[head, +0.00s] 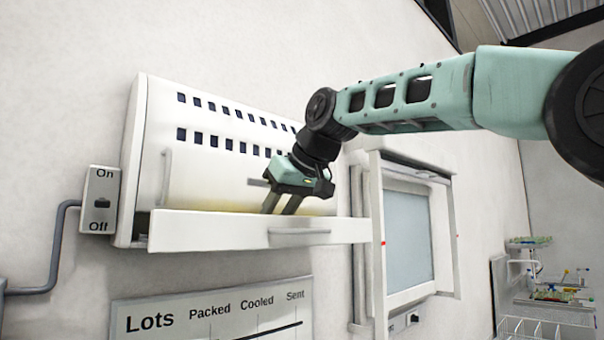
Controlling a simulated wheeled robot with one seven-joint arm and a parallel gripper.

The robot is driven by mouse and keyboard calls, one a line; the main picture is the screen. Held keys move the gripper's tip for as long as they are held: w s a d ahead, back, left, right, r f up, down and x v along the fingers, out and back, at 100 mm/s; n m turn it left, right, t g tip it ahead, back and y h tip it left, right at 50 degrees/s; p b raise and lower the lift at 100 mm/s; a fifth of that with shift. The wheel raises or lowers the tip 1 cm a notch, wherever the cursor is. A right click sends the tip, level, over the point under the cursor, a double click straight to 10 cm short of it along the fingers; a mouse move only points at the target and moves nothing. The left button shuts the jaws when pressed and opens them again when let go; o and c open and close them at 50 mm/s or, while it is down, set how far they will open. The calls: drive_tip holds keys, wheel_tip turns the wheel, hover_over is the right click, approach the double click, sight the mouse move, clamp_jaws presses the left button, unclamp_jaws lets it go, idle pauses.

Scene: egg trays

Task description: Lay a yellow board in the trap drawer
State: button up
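The trap drawer (205,231) is pulled out at the foot of a white slotted wall unit (220,170). Its front panel with a bar handle faces me, and its floor is hidden behind that panel. My gripper (279,211) points down into the drawer, just behind the front panel. Its two fingers show a gap between them, and their tips are at or below the panel's top edge. No yellow board is plainly visible. A faint yellow tint shows on the unit just above the drawer; I cannot tell what causes it.
An On/Off switch box (101,200) is left of the unit. A "Lots" board (215,308) hangs below the drawer. A framed window-like cabinet (408,240) stands close to the drawer's right end. A rack with small coloured items (553,294) is at the far right.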

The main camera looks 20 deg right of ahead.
drive_tip(key=b+v, duration=0.1)
drive_tip(key=v, duration=1.4)
drive_tip(key=shift+s+r, duration=0.25)
drive_tip(key=shift+r, duration=0.05)
